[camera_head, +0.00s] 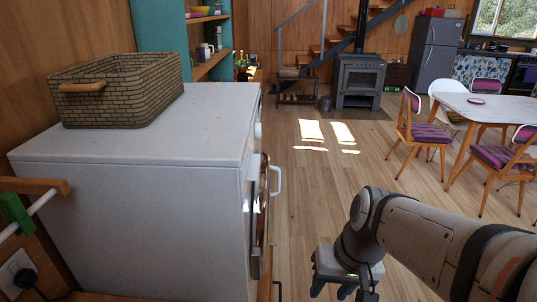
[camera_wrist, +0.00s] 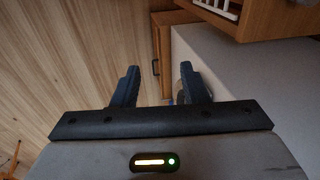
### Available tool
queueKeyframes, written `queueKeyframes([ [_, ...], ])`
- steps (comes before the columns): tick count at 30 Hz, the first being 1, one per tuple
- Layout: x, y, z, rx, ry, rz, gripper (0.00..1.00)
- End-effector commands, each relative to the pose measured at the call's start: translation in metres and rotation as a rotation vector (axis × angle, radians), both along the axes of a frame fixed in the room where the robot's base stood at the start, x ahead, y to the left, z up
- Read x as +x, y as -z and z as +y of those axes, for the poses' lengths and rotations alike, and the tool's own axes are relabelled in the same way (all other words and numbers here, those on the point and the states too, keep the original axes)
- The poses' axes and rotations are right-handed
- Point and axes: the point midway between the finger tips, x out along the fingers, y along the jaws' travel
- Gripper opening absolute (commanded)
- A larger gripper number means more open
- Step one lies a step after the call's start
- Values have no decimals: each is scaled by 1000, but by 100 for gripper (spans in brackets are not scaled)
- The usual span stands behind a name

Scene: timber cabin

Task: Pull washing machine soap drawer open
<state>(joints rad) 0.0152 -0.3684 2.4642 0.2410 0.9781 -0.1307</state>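The white washing machine (camera_head: 140,210) stands at the left of the head view, its front turned to the right and seen edge-on. A pale round knob (camera_head: 258,130) sticks out near the top of the front, and a white handle (camera_head: 276,181) juts out at the round door below. I cannot make out the soap drawer at this angle. My gripper (camera_head: 345,286) points down, to the right of the machine and apart from it. In the wrist view my gripper (camera_wrist: 160,86) has its two dark fingers spread with nothing held between them. The washing machine (camera_wrist: 245,80) fills the right there.
A woven basket (camera_head: 150,85) sits on the machine. A wooden cabinet (camera_wrist: 265,18) borders the machine in the wrist view. A black stove (camera_head: 358,80), chairs (camera_head: 425,120) and a white table (camera_head: 490,107) stand farther off. The wooden floor (camera_head: 320,195) between is clear.

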Motion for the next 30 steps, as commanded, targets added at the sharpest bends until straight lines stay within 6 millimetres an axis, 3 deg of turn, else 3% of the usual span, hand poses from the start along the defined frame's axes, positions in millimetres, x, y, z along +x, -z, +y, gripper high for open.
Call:
queueKeyframes([
  [5, 28, -14, 51, 371, 25, 146, 40],
  [9, 72, -38, 82, 704, 64, 155, 40],
  [11, 96, -49, 88, 840, 89, 125, 40],
  [15, 153, -73, 87, 1107, 164, 6, 40],
  [19, 193, -85, 73, 1261, 226, -121, 40],
  [25, 222, -93, 61, 1353, 276, -230, 40],
  [30, 231, -95, 78, 1360, 278, -237, 40],
])
